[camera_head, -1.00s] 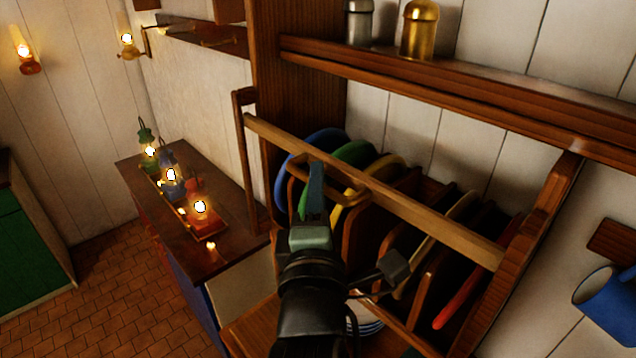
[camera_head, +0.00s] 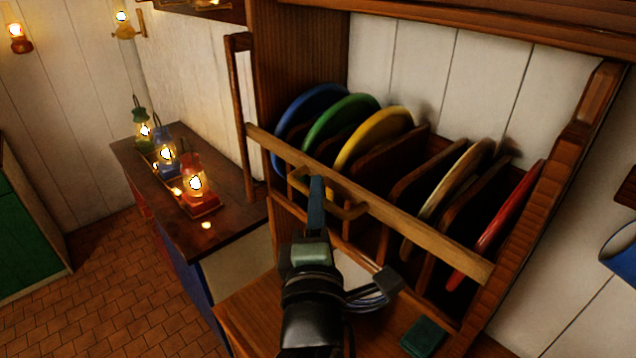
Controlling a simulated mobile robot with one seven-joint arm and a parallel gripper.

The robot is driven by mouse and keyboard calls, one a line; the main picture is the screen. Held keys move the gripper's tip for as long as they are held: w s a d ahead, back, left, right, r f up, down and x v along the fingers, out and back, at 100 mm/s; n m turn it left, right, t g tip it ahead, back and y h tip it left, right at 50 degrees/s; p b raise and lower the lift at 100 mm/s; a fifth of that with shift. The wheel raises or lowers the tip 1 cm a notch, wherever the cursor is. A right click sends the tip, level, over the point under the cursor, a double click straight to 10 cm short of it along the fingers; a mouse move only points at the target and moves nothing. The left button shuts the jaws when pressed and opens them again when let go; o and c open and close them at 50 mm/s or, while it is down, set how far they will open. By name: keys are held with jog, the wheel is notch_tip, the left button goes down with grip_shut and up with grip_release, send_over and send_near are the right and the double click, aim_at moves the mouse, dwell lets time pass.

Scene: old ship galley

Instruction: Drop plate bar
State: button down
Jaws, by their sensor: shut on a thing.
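The plate bar (camera_head: 425,234) is a long light-wood rail running across the front of the wooden plate rack. Its left end is by the left post and its right end by the rack's right side. A brass-coloured handle (camera_head: 352,212) sits on the bar left of its middle. My gripper (camera_head: 317,195) is at this handle, shut on it; the exact contact is partly hidden by the gripper itself. Behind the bar stand a blue plate (camera_head: 283,125), a green plate (camera_head: 318,122), a yellow plate (camera_head: 372,132), a cream plate (camera_head: 460,178) and a red plate (camera_head: 510,215), upright between dividers.
A dark counter (camera_head: 150,190) with several lit lanterns, including a red one (camera_head: 197,187), stands to the left. A blue mug (camera_head: 622,250) hangs at the right edge. A shelf (camera_head: 500,22) runs above the rack. A dark green block (camera_head: 424,337) lies below it.

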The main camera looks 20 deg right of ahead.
notch_tip(320, 180, down, 11)
jog(key=b, duration=0.6)
jog(key=shift+f, duration=0.3)
jog(key=c, duration=0.9)
grip_release()
jog(key=shift+o, duration=0.3)
jog(key=b+v, duration=0.4)
jog(key=v, duration=0.9)
jog(key=shift+r, duration=0.2)
